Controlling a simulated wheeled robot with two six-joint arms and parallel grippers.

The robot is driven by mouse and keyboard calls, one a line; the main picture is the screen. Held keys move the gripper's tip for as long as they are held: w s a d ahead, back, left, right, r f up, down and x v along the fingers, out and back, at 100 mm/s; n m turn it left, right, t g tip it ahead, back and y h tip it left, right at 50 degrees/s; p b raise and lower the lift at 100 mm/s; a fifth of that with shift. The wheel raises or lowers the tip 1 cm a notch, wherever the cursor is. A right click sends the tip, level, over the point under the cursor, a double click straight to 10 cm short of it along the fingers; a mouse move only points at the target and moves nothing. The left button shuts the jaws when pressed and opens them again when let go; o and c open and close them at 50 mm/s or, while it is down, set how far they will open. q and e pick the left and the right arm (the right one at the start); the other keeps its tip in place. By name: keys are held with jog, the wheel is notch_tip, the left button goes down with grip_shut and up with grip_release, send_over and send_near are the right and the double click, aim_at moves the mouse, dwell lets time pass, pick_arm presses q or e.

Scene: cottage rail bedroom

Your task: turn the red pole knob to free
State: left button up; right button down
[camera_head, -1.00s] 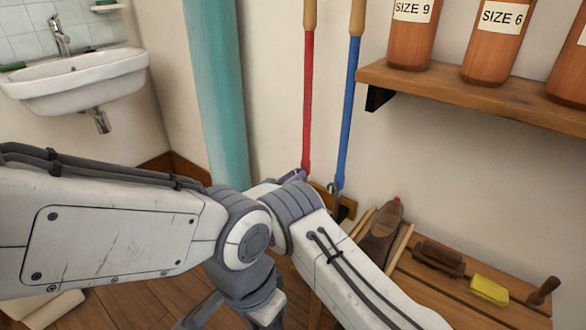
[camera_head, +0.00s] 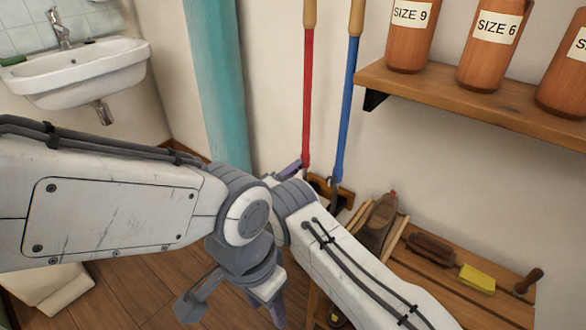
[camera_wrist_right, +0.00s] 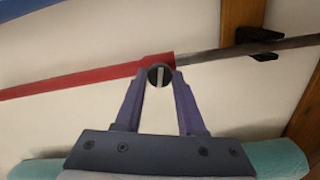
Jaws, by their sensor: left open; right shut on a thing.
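The red pole (camera_head: 307,100) hangs upright against the wall in the head view, with a wooden upper part. In the right wrist view the red pole (camera_wrist_right: 80,82) runs across the picture to a grey rod. The knob (camera_wrist_right: 160,75) is a dark disc with a pale line, at the red pole's end by the grey rod. My right gripper (camera_wrist_right: 159,78) is shut on the knob, one finger on each side. In the head view my right gripper (camera_head: 291,167) is at the red pole's lower end, mostly hidden by my arm. My left gripper (camera_head: 238,308) is open and empty, low over the floor.
A blue pole (camera_head: 347,110) hangs just right of the red one. A teal column (camera_head: 216,80) and a sink (camera_head: 80,75) stand left. A shelf (camera_head: 470,105) with bottles juts out at upper right. A wooden bench (camera_head: 450,285) with brushes and a yellow block is below.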

pick_arm(q)
jog(key=shift+r, duration=0.2)
pick_arm(e)
jog(key=shift+n, duration=1.5)
jog(key=c, duration=0.5)
grip_release()
